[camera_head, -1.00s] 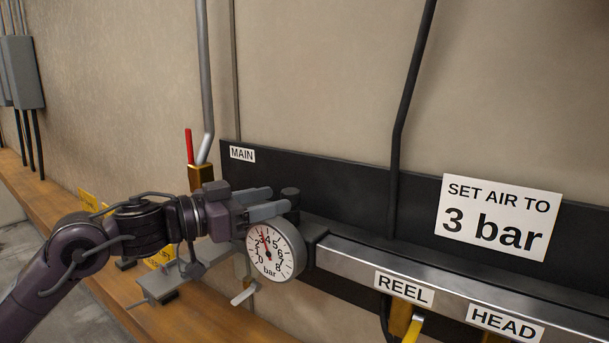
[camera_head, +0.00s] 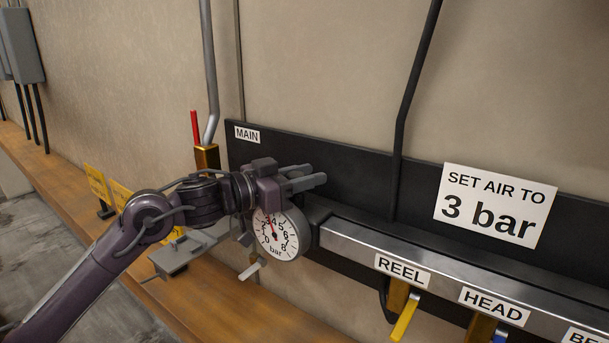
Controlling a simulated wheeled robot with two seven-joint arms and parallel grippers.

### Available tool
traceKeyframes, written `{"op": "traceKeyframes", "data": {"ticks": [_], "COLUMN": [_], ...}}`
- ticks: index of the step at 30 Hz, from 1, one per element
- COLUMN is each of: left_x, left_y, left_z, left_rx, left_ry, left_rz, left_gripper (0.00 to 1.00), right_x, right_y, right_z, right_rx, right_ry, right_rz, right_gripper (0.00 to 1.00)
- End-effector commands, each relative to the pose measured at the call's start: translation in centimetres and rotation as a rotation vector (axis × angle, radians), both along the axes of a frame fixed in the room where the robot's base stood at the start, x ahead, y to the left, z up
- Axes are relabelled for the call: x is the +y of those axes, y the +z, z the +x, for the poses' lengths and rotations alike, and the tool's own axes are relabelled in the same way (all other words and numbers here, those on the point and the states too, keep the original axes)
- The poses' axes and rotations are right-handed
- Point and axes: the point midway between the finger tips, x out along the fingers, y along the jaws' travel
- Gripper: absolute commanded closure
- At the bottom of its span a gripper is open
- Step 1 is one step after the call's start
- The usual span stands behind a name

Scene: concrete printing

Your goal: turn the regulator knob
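The pressure gauge (camera_head: 282,236) has a white dial marked "bar". Its needle points up and slightly left, near the 3, and my gripper covers the dial's upper left edge. My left gripper (camera_head: 307,178) is just above the gauge, with its two grey fingers pointing right, close together. The regulator knob, a dark cap above the gauge in the earlier view, is hidden at or behind these fingers. I cannot tell whether they grip it. A white sign (camera_head: 495,205) reads "SET AIR TO 3 bar". My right gripper is not in view.
A metal manifold (camera_head: 420,262) runs right from the gauge, with a yellow-handled REEL valve (camera_head: 405,318) and a HEAD label (camera_head: 494,306) below. A brass valve with a red handle (camera_head: 195,127) stands at MAIN. A wooden ledge (camera_head: 215,307) runs along the wall.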

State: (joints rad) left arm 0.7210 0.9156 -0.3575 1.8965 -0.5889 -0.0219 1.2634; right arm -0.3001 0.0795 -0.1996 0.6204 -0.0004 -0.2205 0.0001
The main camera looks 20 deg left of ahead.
Motion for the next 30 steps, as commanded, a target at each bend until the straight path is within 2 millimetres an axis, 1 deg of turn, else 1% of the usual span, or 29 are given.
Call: {"op": "traceKeyframes", "data": {"ticks": [1,4,6,10,18,26,27,30], "left_x": [0.01,0.01,0.01,-0.06,0.16,0.22,0.22,0.22], "left_y": [0.0,0.0,0.0,-0.02,-0.01,0.03,0.03,0.03], "left_z": [-0.01,-0.01,-0.01,0.0,0.12,0.15,0.15,0.15], "left_rx": [0.0,0.0,0.0,-0.001,0.0,0.0,0.0,0.0], "left_ry": [0.0,0.0,0.0,0.023,0.134,0.14,0.14,0.14], "left_rz": [0.0,0.0,0.0,-0.001,0.0,0.0,0.0,0.0], "left_gripper": [0.73,0.86,0.93,0.93,0.93,0.93,0.69,0.56], "right_x": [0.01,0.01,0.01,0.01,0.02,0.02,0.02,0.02], "right_y": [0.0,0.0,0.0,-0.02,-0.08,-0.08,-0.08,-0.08], "right_z": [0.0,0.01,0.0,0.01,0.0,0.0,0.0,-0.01], "right_rx": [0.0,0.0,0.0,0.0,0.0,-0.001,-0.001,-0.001], "right_ry": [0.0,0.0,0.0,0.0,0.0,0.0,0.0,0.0], "right_rz": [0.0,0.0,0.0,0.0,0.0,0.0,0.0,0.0], "right_gripper": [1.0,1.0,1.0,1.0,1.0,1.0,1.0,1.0]}}
